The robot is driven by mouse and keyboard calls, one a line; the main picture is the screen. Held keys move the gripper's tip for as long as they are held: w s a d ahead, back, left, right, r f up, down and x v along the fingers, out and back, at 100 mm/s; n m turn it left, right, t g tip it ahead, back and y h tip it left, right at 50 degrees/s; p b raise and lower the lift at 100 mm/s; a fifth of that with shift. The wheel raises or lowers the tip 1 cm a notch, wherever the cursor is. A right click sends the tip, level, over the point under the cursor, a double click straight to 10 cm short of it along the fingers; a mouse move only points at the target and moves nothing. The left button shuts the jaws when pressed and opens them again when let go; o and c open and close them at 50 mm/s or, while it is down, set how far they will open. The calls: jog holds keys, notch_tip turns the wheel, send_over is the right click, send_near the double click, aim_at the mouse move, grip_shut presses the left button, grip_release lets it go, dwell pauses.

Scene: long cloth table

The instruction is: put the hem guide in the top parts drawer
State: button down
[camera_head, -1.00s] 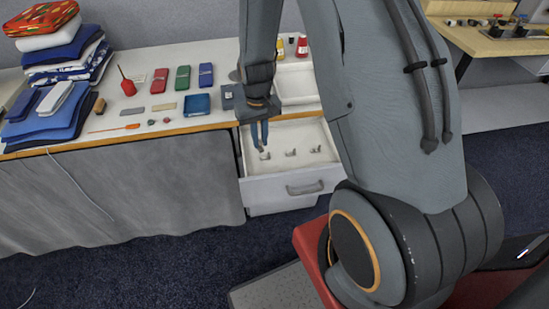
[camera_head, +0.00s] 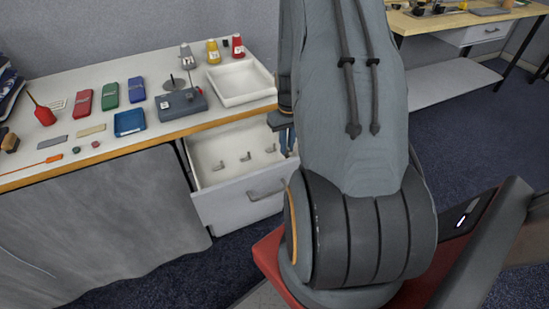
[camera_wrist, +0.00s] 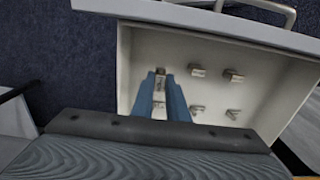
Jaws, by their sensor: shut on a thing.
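The top parts drawer (camera_head: 240,203) is pulled out under the table's right end, with a white inside and a grey handle. My gripper (camera_head: 289,148) is at its right side in the head view, partly hidden by my arm. In the wrist view my gripper's blue fingers (camera_wrist: 162,78) point down over the drawer's inside. They are closed around a small pale metal piece, apparently the hem guide (camera_wrist: 160,84), mostly hidden between them. Several similar small metal pieces (camera_wrist: 198,71) lie on the drawer floor. Whether the held piece touches the floor, I cannot tell.
A white tray (camera_head: 213,88) and a grey box (camera_head: 181,104) stand on the table (camera_head: 158,128) above the drawer. Colored cases, a blue box (camera_head: 130,123) and small bottles are on the tabletop. Dark carpet lies in front; another table (camera_head: 465,25) is at the back right.

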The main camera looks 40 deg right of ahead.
aim_at(286, 157)
jog(key=shift+f+p, duration=0.45)
jog(key=shift+f, duration=2.7)
jog(key=shift+f, duration=0.2)
jog(key=c, duration=1.7)
grip_release()
jog(key=shift+c, duration=0.2)
